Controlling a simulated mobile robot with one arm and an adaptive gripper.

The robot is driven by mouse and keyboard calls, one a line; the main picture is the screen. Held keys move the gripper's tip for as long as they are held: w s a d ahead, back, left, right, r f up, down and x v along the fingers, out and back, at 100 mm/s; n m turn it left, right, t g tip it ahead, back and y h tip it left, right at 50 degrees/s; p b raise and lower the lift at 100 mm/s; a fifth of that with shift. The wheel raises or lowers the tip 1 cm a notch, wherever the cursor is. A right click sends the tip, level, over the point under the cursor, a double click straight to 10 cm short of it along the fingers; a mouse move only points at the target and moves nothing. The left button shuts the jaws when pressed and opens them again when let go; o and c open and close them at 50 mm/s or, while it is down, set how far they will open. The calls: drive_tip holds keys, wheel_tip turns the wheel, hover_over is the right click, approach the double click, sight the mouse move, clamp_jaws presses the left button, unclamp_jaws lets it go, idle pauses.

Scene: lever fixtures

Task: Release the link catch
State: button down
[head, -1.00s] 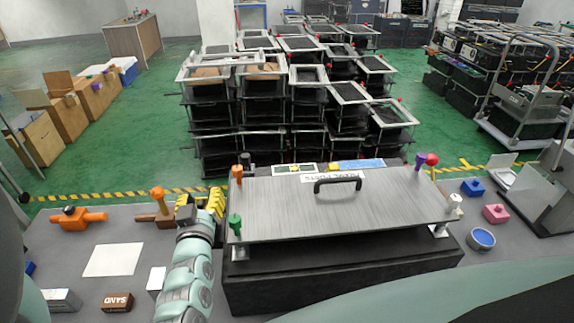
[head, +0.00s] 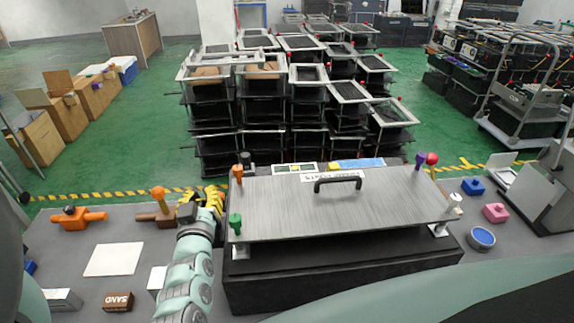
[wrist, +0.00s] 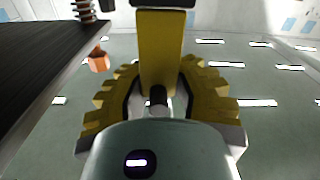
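I cannot tell for certain which part is the link catch. A grey metal plate (head: 270,205) with a black handle (head: 338,184) lies over a dark block. It has an orange post (head: 237,172) and a green post (head: 235,223) at its left, and a purple post (head: 421,160) and a pale post (head: 454,202) at its right. My gripper (head: 212,197), with yellow fingers, is just left of the plate, near the orange post. In the wrist view its yellow fingers (wrist: 160,95) curve around a dark gap behind a yellow bar. Their tips are hidden.
An orange lever fixture (head: 77,218) and a brown fixture with an orange knob (head: 157,205) stand left of my gripper. A white sheet (head: 114,259) and a SAND box (head: 118,301) lie nearer. A red ball (head: 432,158) and a blue-filled bowl (head: 481,238) are at right.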

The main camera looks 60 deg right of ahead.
idle(0.4)
drive_tip(key=b, duration=0.2)
drive_tip(key=shift+s+f+b, duration=0.1)
drive_tip(key=shift+f+b, duration=0.2)
drive_tip(key=shift+f, duration=0.1)
drive_tip(key=b, duration=0.3)
drive_tip(key=shift+s+f, duration=0.1)
drive_tip(key=shift+a+t+h+b, duration=0.15)
drive_tip(key=shift+t+h+b, duration=0.25)
drive_tip(key=shift+b, duration=0.85)
drive_tip(key=h+b, duration=0.1)
drive_tip(key=b, duration=0.3)
drive_tip(key=t+b, duration=0.1)
drive_tip(key=b, duration=0.2)
drive_tip(key=shift+s+a+r+h+b, duration=0.2)
drive_tip(key=shift+s+a+h+b, duration=0.1)
drive_tip(key=shift+h+b, duration=0.1)
drive_tip(key=shift+a+r+t+h+b, duration=0.1)
drive_tip(key=shift+r+t+h+b, duration=0.2)
drive_tip(key=shift+r+t+b, duration=0.15)
drive_tip(key=c, duration=1.3)
unclamp_jaws()
drive_tip(key=shift+s+a+f, duration=0.25)
drive_tip(key=shift+s+a, duration=0.05)
drive_tip(key=o, duration=0.3)
